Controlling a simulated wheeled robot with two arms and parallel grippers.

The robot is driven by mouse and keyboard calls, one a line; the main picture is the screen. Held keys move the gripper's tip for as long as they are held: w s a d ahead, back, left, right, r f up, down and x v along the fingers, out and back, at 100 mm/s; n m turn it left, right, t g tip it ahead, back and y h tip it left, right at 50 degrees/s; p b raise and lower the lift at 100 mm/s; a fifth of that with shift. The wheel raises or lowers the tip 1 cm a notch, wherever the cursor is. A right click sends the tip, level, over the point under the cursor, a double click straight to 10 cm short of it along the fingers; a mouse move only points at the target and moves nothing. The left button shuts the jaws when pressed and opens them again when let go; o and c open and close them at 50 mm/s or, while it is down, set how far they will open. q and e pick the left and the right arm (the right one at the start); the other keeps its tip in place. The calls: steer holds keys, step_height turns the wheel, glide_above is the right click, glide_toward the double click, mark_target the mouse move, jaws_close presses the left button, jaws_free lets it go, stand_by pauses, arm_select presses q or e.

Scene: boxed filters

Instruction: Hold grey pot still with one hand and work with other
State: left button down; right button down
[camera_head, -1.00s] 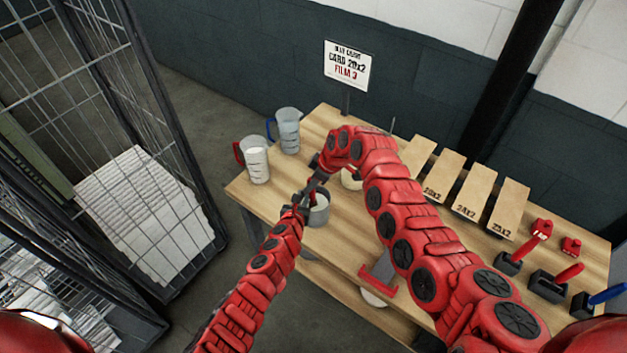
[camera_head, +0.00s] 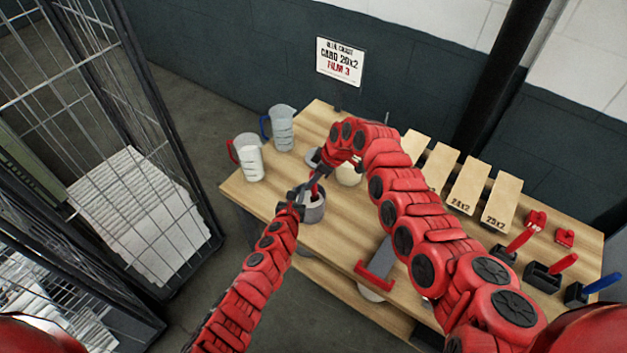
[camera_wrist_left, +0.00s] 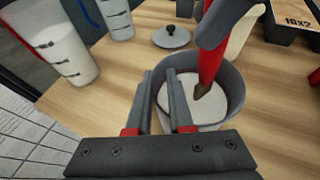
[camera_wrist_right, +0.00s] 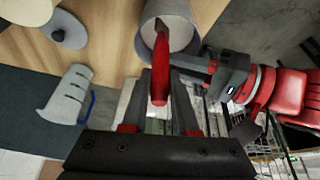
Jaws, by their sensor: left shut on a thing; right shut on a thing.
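The grey pot (camera_head: 316,211) stands near the table's left front edge, with pale white contents in the left wrist view (camera_wrist_left: 236,84). My left gripper (camera_head: 297,203) is shut on the pot's wall at the rim. My right gripper (camera_head: 318,178) is above the pot, shut on a red-handled tool (camera_wrist_right: 160,66). The tool's dark tip (camera_wrist_left: 203,90) points down inside the pot's mouth in the left wrist view. Whether the tip touches the contents is unclear. A grey lid with a knob (camera_wrist_left: 171,37) lies on the table behind the pot.
A red-handled jug (camera_head: 249,162) and a blue-handled jug (camera_head: 282,130) stand at the back left. Labelled boards (camera_head: 470,184) and holders with handled tools (camera_head: 546,280) are at right. A cream round item (camera_head: 348,175) is partly hidden behind my right arm. A wire cage (camera_head: 110,120) stands left of the table.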

arm_select(q)
steer(key=shift+s+f, duration=0.1)
steer(key=shift+f, duration=0.1)
arm_select(e)
steer(key=shift+w+a, duration=0.25)
steer(key=shift+a, duration=0.55)
arm_select(q)
steer(key=shift+a, duration=0.1)
arm_select(e)
steer(key=shift+s+d+r, duration=0.1)
steer(key=shift+s+r, duration=0.1)
steer(key=shift+r, duration=1.25)
steer(key=shift+s+d+r, duration=0.1)
steer(key=shift+s+r, duration=0.1)
steer(key=shift+r, duration=1.2)
steer(key=shift+s+d+r, duration=0.1)
steer(key=shift+s+r, duration=0.1)
steer(key=shift+r, duration=1.25)
steer(key=shift+r, duration=2.95)
